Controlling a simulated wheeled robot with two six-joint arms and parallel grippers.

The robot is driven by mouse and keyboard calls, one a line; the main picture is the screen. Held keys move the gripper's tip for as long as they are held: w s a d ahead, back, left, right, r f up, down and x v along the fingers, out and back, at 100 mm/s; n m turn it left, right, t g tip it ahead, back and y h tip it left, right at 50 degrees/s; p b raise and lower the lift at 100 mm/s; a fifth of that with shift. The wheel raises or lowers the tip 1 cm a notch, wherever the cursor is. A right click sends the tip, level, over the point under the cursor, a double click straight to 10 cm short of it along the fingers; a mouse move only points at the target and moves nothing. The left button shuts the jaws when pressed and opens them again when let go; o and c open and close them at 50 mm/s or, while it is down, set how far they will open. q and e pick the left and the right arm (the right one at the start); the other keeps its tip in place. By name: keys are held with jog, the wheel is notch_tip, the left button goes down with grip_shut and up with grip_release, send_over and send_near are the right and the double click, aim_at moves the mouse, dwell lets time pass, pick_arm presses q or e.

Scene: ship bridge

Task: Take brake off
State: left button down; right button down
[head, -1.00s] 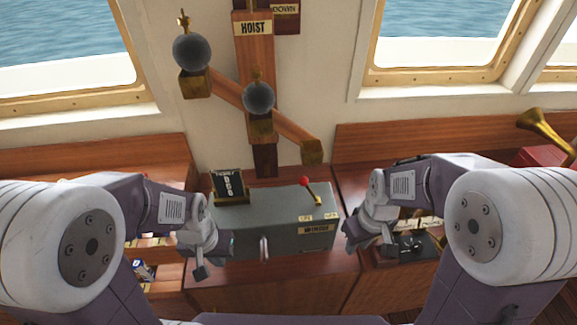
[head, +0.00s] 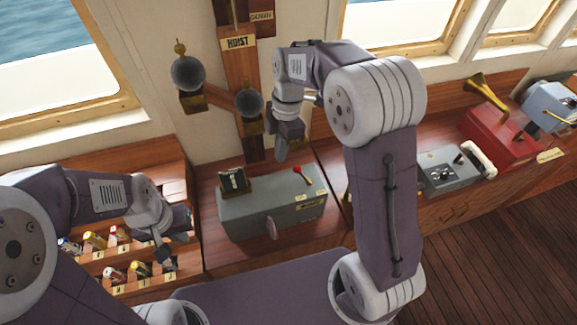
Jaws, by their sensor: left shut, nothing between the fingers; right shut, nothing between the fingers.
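A grey box (head: 250,213) stands on the wooden console. A short lever with a red knob (head: 297,169) rises from its right top and leans left; small cream labels lie beside it, too small to read. A small lever or handle (head: 271,228) sticks out of the box's front. My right gripper (head: 281,152) is shut and empty, pointing down above and behind the box, just left of the red knob in the picture. My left gripper (head: 172,245) is shut and empty at the left, over the rack of small cylinders, apart from the box.
A counter (head: 232,180) with dark digits stands on the box's left top. The hoist board (head: 237,60) with two grey balls is on the wall behind. A rack (head: 105,255) holds several coloured cylinders. A red box with a brass horn (head: 487,92) stands at right.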

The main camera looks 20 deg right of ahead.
aim_at(303, 176)
notch_tip(303, 176, down, 9)
jog(key=d+p, duration=0.2)
jog(key=p, duration=0.2)
jog(key=shift+d, duration=0.35)
jog(key=shift+w+a+r, duration=0.1)
